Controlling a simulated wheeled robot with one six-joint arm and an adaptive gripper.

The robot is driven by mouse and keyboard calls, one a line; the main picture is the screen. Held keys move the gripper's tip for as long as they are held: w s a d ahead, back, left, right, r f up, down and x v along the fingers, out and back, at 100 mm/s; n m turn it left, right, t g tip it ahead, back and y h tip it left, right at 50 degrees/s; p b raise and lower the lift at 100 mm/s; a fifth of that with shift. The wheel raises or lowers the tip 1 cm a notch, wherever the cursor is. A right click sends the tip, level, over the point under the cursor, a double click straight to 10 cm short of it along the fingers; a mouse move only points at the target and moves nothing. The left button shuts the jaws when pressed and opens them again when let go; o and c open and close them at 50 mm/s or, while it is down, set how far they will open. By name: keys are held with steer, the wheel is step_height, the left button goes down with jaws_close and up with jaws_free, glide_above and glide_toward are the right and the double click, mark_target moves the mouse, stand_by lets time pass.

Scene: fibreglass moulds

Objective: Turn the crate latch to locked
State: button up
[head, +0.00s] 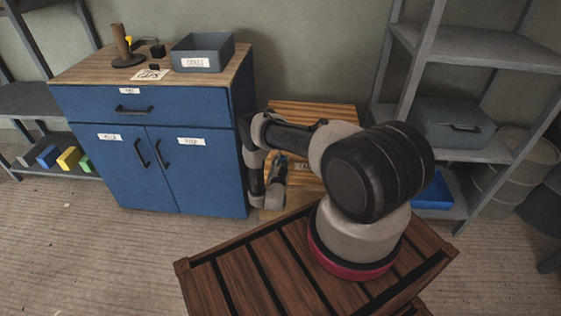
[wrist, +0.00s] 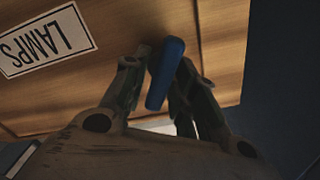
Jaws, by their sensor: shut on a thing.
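The wooden crate (wrist: 215,50) fills much of the wrist view, with a white label reading LAMPS on its face. The crate also shows in the head view (head: 335,112), between the blue cabinet and the shelf rack, largely hidden behind my arm. The crate latch (wrist: 165,75) is a blue bar, slightly tilted from upright in the wrist view. My gripper (wrist: 158,82) is shut on the latch, one finger on each side of it.
A blue cabinet (head: 155,190) stands left of the crate, carrying a grey bin (head: 203,54) and a brown stand (head: 125,48). A grey shelf rack (head: 480,47) with a lidded grey box (head: 452,123) stands to the right. Open floor (head: 90,260) lies at the front left.

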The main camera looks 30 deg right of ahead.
steer(key=m, duration=0.6)
steer(key=shift+s+d+f, duration=0.1)
steer(key=shift+f, duration=0.05)
steer(key=m, duration=0.5)
steer(key=shift+f+m, duration=0.15)
steer(key=shift+m, duration=0.15)
steer(key=o, duration=0.8)
steer(key=v, duration=1.2)
